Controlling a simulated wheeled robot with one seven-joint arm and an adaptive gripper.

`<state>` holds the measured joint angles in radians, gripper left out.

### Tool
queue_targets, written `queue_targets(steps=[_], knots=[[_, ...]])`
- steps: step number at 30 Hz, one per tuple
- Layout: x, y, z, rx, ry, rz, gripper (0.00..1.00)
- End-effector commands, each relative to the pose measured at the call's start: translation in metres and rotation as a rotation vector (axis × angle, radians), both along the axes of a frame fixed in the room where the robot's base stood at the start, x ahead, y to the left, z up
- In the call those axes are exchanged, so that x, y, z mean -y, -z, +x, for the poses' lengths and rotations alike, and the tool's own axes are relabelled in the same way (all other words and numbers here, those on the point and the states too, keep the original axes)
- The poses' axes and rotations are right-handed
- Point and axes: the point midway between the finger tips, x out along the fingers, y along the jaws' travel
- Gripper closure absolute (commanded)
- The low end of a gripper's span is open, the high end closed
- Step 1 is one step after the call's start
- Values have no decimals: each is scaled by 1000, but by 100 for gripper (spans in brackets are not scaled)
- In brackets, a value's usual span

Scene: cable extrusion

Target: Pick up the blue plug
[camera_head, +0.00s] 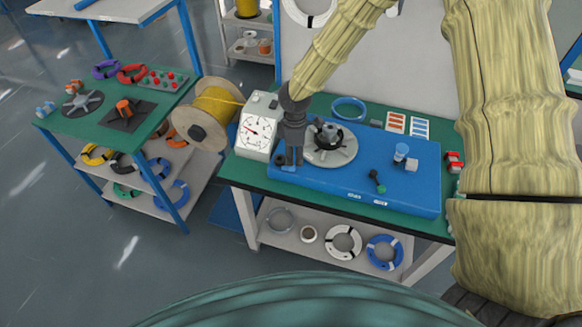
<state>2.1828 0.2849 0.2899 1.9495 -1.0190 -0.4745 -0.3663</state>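My gripper (289,162) points down over the left end of a blue board (330,186) on the workbench. A small blue piece (287,169) shows at its fingertips; it may be the blue plug, partly hidden by the dark fingers. I cannot tell whether the fingers touch or hold it. Another small light-blue cylinder (401,151) stands toward the right of the board, beside a grey-white piece (411,165).
A grey disc with a black hub (329,143) sits close right of my gripper. A white dial gauge (256,130) stands close left, with a yellow cable spool (211,112) beyond. A black and green part (378,181) lies on the board. Its front middle is clear.

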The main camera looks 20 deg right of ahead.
Motion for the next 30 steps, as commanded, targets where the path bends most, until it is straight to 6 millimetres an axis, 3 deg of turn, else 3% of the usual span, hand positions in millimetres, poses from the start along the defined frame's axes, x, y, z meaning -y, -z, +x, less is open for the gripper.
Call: queue_targets(steps=[18, 30], knots=[[-1, 45, -1, 0, -1, -1, 70], [-1, 52, -1, 2, 0, 0, 72]])
